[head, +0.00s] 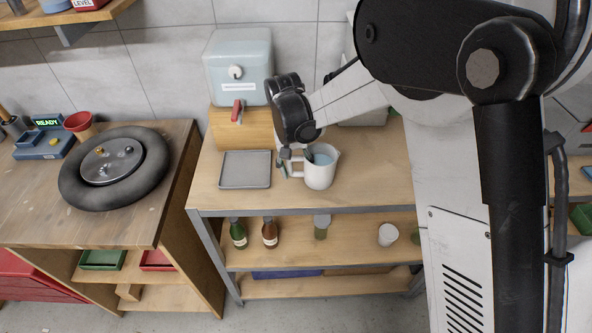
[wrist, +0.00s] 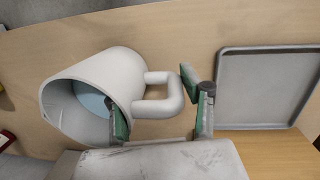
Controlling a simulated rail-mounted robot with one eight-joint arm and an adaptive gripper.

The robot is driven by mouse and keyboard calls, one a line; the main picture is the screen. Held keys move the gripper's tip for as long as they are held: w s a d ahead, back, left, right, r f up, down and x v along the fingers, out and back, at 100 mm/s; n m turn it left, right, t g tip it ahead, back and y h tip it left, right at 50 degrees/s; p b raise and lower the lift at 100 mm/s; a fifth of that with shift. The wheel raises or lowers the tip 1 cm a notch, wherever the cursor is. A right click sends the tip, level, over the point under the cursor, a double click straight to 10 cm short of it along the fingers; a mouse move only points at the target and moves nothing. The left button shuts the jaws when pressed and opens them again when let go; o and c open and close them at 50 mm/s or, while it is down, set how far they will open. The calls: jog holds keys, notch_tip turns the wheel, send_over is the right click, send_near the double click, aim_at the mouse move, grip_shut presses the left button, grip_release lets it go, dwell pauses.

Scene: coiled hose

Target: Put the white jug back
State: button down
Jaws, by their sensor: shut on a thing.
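The white jug (head: 321,173) is upright at the front of the middle bench, right of the grey tray, with pale blue liquid inside. It also shows in the wrist view (wrist: 112,80), with its mouth to the left and its handle (wrist: 174,96) to the right. My gripper (head: 287,164) is at the jug's handle side, shut on the jug by its handle. In the wrist view the green-padded fingers (wrist: 158,108) lie on either side of the handle. I cannot tell whether the jug's base touches the bench.
The grey square tray (head: 245,184) lies empty just left of the jug. A pale blue tank (head: 238,75) with a red tap (head: 237,111) stands behind it on a wooden block. Bottles (head: 269,234) stand on the shelf below.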

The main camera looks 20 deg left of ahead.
jog(key=shift+f, duration=0.1)
jog(key=c, duration=1)
grip_release()
jog(key=r, duration=0.4)
jog(key=a+r, duration=0.1)
jog(key=r, duration=0.7)
jog(key=shift+w+a+b, duration=0.2)
jog(key=shift+a+b, duration=0.1)
jog(key=shift+b, duration=0.05)
jog(key=shift+r, duration=0.1)
